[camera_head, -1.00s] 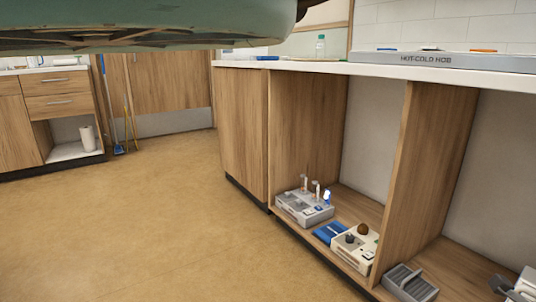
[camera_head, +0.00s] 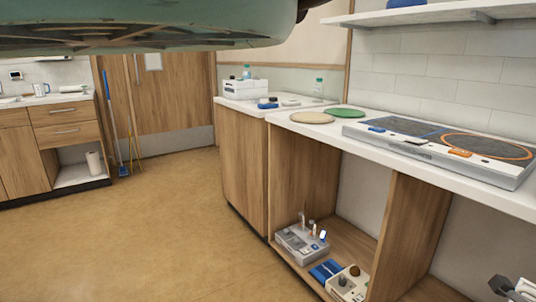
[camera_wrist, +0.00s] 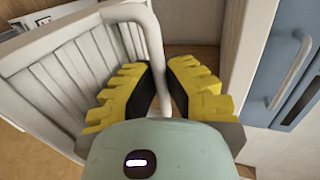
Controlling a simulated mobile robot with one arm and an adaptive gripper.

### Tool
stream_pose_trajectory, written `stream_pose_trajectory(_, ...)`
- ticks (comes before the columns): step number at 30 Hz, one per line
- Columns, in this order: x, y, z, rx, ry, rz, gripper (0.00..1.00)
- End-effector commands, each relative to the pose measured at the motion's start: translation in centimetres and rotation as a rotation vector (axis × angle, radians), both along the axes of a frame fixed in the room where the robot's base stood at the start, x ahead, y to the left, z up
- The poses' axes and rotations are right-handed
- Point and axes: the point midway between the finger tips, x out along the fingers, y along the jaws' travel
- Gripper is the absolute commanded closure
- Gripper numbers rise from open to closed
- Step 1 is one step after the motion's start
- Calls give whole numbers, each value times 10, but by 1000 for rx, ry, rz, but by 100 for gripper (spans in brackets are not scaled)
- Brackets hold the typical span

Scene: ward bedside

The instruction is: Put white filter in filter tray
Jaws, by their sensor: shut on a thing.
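In the wrist view, my gripper (camera_wrist: 158,88) has its yellow ribbed fingers closed around a white curved handle. The handle appears to belong to a white pleated piece, likely the white filter (camera_wrist: 68,68), which fills the left of the view. Its lower edge is partly hidden behind the left finger and my wrist. In the head view, my gripper and the filter cannot be clearly made out. No filter tray can be identified with certainty in either view.
A blue-grey panel with a handle (camera_wrist: 287,70) stands to the right in the wrist view. In the head view, a grey device (camera_head: 300,244) and a cream device (camera_head: 347,285) sit in an open wooden cubby. A hob (camera_head: 440,150) lies on the counter. The floor (camera_head: 150,235) at left is clear.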

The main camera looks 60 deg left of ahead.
Motion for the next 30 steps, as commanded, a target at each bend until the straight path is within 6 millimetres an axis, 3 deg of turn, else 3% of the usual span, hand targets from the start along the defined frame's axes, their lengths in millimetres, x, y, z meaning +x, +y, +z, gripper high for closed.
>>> stream_pose_trajectory(1, 0, -1, 28, 0, -2, -2, 100)
stream_pose_trajectory(30, 0, -1, 272, 0, -2, -2, 100)
